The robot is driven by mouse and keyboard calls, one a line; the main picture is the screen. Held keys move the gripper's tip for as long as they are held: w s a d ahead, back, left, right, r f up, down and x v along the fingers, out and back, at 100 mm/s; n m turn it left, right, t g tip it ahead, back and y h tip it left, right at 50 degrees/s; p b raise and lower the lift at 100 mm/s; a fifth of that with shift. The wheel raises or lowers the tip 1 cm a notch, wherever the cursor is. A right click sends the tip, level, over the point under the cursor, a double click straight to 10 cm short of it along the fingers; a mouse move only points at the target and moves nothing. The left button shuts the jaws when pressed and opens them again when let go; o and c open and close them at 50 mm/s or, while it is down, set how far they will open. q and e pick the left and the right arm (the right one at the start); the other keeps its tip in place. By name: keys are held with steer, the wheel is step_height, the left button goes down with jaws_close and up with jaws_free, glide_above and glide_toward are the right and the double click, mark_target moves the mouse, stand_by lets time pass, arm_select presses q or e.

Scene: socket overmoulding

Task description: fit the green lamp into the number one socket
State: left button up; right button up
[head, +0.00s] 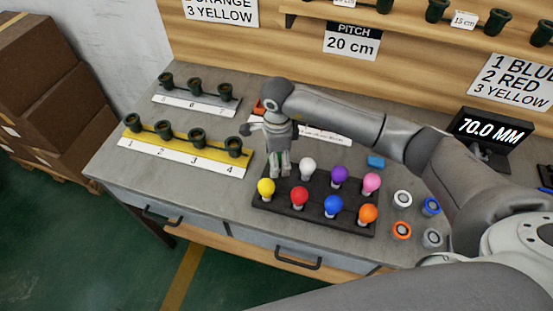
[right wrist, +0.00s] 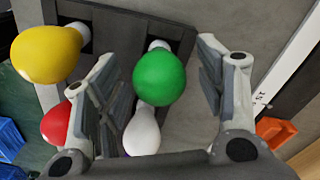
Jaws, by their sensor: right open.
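The green lamp (right wrist: 160,78) stands in the dark lamp tray between the two fingers of my right gripper (head: 280,168) in the right wrist view. The fingers are open, with a gap on each side of the bulb. In the head view the gripper hides most of the lamp; only a little green shows between the fingers. The number one socket (head: 132,122) is a dark green cup at the left end of the yellow strip (head: 181,153), over the label 1. It looks empty. My left gripper is not in view.
The lamp tray (head: 262,203) also holds yellow (head: 266,187), red (head: 299,196), white (head: 308,166), purple, pink, blue and orange lamps close around. Another socket strip (head: 190,107) lies behind the yellow one. Several rings lie right of the tray. An orange part (right wrist: 275,130) lies behind my gripper.

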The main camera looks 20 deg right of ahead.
steer(key=c, duration=1)
steer(key=shift+r, duration=0.1)
steer(key=shift+c, duration=0.2)
